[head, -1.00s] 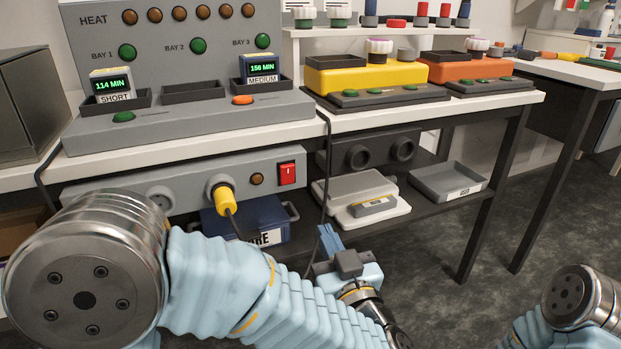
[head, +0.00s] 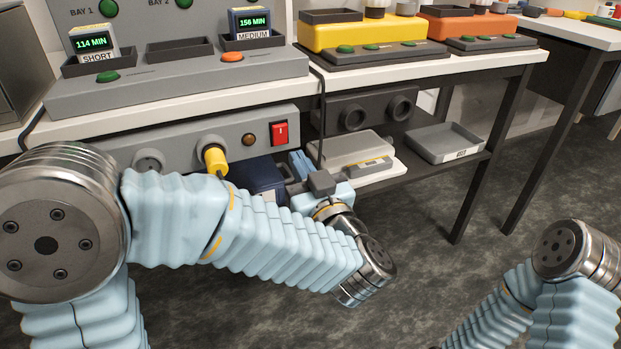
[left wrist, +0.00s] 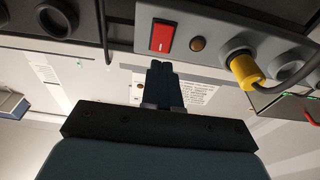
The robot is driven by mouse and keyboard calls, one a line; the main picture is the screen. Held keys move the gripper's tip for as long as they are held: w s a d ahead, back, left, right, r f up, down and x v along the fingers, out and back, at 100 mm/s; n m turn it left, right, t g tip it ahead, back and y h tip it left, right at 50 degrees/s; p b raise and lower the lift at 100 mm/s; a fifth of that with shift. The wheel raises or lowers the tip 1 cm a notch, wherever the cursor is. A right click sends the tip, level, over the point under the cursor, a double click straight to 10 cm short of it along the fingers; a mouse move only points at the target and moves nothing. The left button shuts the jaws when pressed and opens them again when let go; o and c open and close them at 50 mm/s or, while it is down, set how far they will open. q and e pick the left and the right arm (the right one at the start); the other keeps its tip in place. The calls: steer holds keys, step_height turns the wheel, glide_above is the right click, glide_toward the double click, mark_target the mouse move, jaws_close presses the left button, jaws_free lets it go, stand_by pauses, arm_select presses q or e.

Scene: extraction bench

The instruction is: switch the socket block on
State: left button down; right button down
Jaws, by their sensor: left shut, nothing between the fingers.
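The grey socket block (head: 181,148) hangs under the bench's front edge. Its red rocker switch (head: 280,132) is at the right end, beside a dull brown round lamp (head: 249,140). A yellow plug (head: 214,158) sits in one socket; the socket to its left is empty. My left gripper (head: 300,164) is shut and empty, below and slightly right of the switch. In the left wrist view, the shut fingertips (left wrist: 163,68) point up just below the red switch (left wrist: 161,37), with a visible gap. My right gripper is out of view; only part of that arm shows.
A dark blue box (head: 258,178) stands under the block, behind my left arm. A black cable (head: 322,110) hangs down close to my left gripper. A grey-and-white device (head: 350,158) and a grey tray (head: 445,142) lie on the lower shelf. The floor in front is clear.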

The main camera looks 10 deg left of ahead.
mark_target(281, 131)
arm_select(q)
steer(key=x, duration=0.6)
steer(key=shift+w+a+r, duration=0.1)
steer(key=shift+w+a, duration=0.1)
steer(key=shift+w, duration=0.1)
